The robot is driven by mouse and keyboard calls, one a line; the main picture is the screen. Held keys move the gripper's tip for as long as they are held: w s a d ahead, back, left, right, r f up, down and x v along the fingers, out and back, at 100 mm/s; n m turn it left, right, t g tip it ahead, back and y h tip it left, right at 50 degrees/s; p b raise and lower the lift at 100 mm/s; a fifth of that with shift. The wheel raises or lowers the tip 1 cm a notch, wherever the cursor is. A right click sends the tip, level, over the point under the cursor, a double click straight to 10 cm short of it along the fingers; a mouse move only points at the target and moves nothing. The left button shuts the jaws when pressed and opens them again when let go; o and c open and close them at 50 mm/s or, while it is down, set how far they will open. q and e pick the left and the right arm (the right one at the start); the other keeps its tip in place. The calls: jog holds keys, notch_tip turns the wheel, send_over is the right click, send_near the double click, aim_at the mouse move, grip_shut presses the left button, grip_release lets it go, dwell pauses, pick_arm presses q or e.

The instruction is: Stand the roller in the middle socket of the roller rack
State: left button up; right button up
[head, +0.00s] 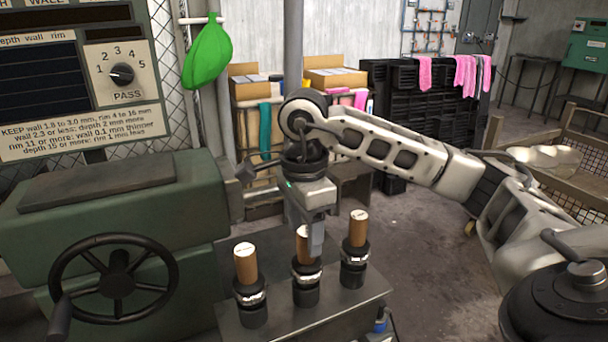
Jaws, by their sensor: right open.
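The roller rack (345,313) is a dark bench top at the bottom centre with three black sockets in a slanting row. A roller with a light wooden handle (305,271) stands upright in the middle socket (306,293). Similar wooden-handled rollers stand upright in the left socket (246,264) and the right socket (358,229). My right gripper (313,245) points down at the middle roller's handle, open. One grey finger covers part of that handle; whether it touches cannot be told. My left gripper is out of view.
A green lathe (120,215) with a black handwheel (116,283) stands just left of the rack. A grey post (293,50) rises behind my right gripper. Black crates (400,110) and cardboard boxes (335,78) are farther back. Bare floor lies right of the rack.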

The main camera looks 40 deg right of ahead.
pick_arm(q)
jog(key=p, duration=0.2)
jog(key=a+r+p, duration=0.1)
jog(key=p, duration=0.1)
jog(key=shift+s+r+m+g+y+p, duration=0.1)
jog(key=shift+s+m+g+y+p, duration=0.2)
jog(key=shift+p, duration=0.05)
pick_arm(e)
notch_tip(320, 180, up, 13)
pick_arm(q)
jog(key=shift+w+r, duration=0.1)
pick_arm(e)
jog(key=shift+f, duration=0.1)
